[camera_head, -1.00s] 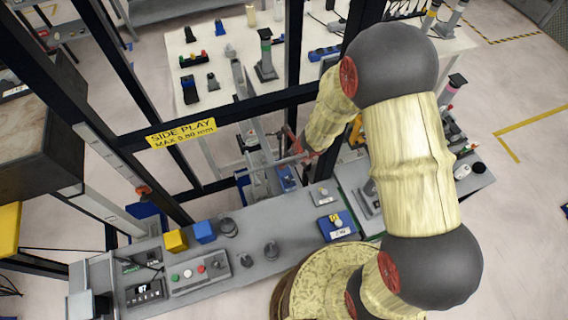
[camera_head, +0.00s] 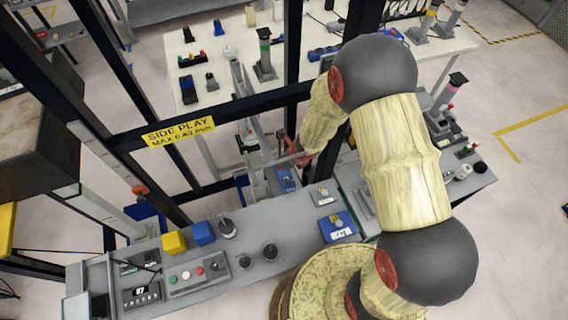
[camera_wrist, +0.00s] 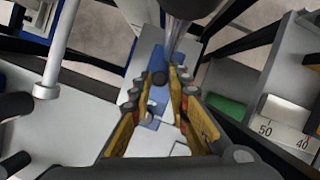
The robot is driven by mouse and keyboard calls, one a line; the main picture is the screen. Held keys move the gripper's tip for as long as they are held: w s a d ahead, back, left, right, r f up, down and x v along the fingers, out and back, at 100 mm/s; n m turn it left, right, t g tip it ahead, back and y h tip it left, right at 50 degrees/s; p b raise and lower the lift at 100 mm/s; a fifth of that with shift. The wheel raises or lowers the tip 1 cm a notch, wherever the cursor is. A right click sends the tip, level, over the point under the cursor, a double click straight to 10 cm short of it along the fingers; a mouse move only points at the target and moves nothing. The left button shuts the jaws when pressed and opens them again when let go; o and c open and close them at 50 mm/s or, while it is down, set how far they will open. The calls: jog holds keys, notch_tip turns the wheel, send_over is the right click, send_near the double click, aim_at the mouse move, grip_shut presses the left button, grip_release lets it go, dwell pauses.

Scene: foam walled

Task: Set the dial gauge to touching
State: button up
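In the head view my gripper (camera_head: 298,153) reaches over the far edge of the grey bench, partly hidden by my arm. In the wrist view my gripper's yellow fingers with dark tips (camera_wrist: 169,82) stand a narrow gap apart. I see nothing clearly held between them. A blue block (camera_wrist: 150,63) lies beyond the tips; a small blue device (camera_head: 286,181) shows just below my gripper in the head view. A dark cylinder with a thin metal rod (camera_wrist: 173,42) comes down close to the fingertips. I cannot make out a dial gauge face in either view.
A yellow sign reading SIDE PLAY (camera_head: 178,132) hangs on a black frame. A grey button panel (camera_head: 192,274), yellow block (camera_head: 174,242) and several knobs stand on the bench. A light rod (camera_wrist: 58,50) and a numbered scale (camera_wrist: 285,126) flank the fingers in the wrist view.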

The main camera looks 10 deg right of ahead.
grip_shut()
dwell(0.4)
jog(key=shift+w+a, duration=0.1)
jog(key=shift+w, duration=0.35)
jog(key=o, duration=0.6)
grip_release()
jog(key=shift+c, duration=0.2)
jog(key=v, duration=1.2)
jog(key=shift+s, duration=0.1)
jog(key=shift+f, duration=0.1)
